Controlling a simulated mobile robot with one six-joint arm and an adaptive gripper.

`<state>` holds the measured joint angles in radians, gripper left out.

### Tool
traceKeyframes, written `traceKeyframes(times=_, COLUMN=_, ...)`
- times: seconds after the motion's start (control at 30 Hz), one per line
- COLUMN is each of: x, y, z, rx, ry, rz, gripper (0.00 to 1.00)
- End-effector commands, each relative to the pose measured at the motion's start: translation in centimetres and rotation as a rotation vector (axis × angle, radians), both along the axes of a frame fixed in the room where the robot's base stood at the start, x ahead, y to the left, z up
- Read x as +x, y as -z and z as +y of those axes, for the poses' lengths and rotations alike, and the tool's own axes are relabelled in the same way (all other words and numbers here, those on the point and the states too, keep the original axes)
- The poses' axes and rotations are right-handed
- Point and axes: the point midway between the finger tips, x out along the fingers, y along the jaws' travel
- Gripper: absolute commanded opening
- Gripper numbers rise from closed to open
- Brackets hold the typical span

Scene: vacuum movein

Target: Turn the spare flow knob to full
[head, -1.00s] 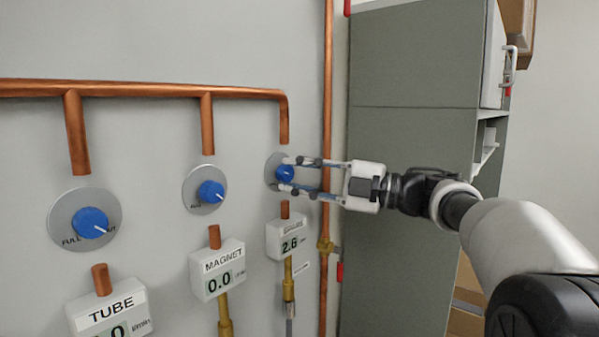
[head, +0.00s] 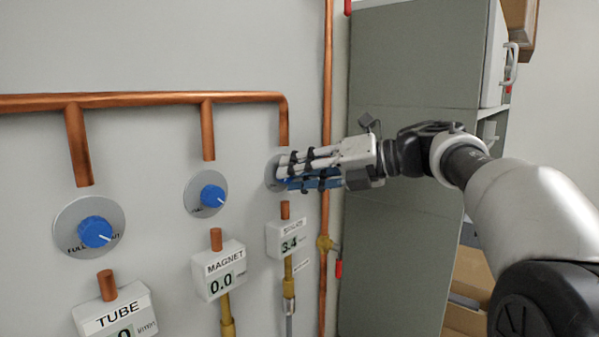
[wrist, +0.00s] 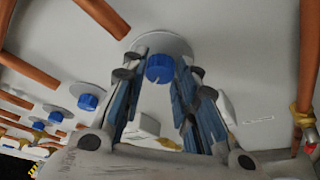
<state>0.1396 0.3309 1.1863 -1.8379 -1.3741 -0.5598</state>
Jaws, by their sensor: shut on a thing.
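The spare flow knob is the rightmost blue knob; it shows in the wrist view (wrist: 160,69) on a round grey plate, between my fingertips. In the head view my fingers mostly cover it. My gripper (head: 282,173) is shut on this knob, one finger on each side; it also shows in the wrist view (wrist: 160,75). The knob's white mark shows only as a small line at its lower edge in the wrist view. The grey plate (head: 270,171) behind it is partly hidden. The meter below it (head: 287,240) reads about 3.4; its label is too small to read surely.
The magnet knob (head: 212,196) and the tube knob (head: 95,231) stand to the left. The magnet meter (head: 219,272) reads 0.0. A vertical copper pipe (head: 327,110) runs close by my gripper, with a grey cabinet (head: 415,70) to its right.

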Motion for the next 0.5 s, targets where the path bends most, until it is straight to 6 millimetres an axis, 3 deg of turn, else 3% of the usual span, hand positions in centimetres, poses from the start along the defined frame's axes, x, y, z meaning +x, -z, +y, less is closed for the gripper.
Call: traceKeyframes(times=0.5, x=-0.18, y=-0.09, z=0.18, rx=-0.163, ry=-0.001, rz=-0.207, gripper=0.04)
